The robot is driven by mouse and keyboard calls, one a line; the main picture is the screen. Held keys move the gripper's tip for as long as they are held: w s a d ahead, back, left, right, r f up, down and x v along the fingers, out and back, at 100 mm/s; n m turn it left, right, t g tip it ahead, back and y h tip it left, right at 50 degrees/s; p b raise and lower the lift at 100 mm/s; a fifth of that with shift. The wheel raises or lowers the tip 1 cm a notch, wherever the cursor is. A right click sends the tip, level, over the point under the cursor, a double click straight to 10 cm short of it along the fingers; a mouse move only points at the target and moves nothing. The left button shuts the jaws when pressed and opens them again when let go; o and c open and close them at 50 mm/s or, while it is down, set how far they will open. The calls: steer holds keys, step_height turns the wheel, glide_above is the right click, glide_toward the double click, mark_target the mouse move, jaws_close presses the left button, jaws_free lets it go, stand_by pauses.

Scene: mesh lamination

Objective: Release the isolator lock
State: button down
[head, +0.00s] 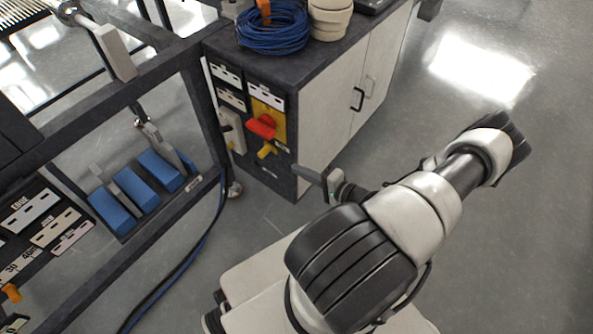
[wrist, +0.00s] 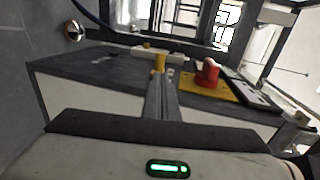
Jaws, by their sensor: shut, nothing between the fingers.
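The isolator is a red rotary handle (head: 262,127) on a yellow plate (head: 279,126), on the dark end panel of a cabinet. A small yellow lock piece (head: 267,151) sticks out just below the handle. In the wrist view the red handle (wrist: 207,74) and yellow plate (wrist: 222,92) are right of centre, and the yellow lock piece (wrist: 158,62) shows just beyond my fingertips. My gripper (head: 300,170) is shut and empty, its fingers pointing at the panel, a little right of and below the lock piece. Whether the fingertips touch it I cannot tell.
The cabinet (head: 325,95) carries a blue cable coil (head: 272,30) and a stack of beige rolls (head: 330,18). A dark frame with blue blocks (head: 158,170) stands at left. Cables (head: 190,258) run down to the floor. Open floor (head: 450,100) lies at right.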

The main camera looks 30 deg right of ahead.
mark_target(266, 154)
steer(key=b+x, duration=0.3)
steer(key=x, duration=0.8)
steer(key=shift+w+a+f, duration=0.1)
steer(key=shift+w, duration=0.05)
